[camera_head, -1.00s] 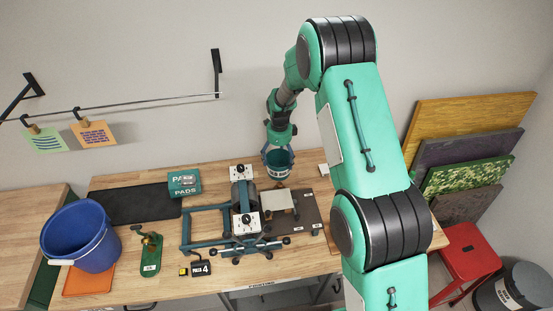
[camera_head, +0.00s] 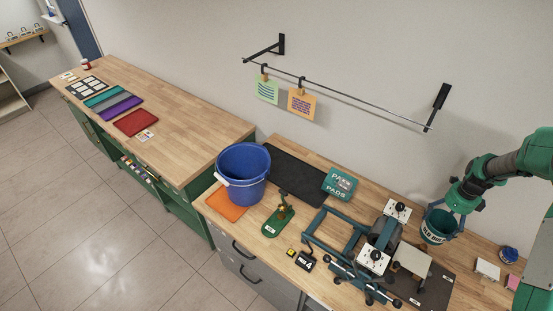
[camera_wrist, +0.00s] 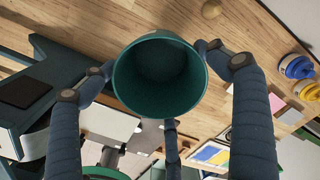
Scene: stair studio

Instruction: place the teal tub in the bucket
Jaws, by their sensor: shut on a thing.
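The teal tub (camera_head: 437,227) has a white printed label and is at the bench's right part, behind the press. My gripper (camera_head: 455,205) is above it with its fingers around it. In the wrist view the tub (camera_wrist: 160,75) shows its open round mouth between my gripper's fingers (camera_wrist: 155,88), which are shut on it. I cannot tell whether its base touches the bench. The blue bucket (camera_head: 243,172) stands upright at the bench's left end, partly on an orange mat, well left of the tub. Its floor is hidden.
The press frame (camera_head: 375,245) with white plates stands between bucket and tub. A green stand (camera_head: 278,219), a teal box (camera_head: 340,183) and a black mat (camera_head: 292,172) lie nearer the bucket. A metal rail (camera_head: 350,98) with hanging notes crosses the wall above.

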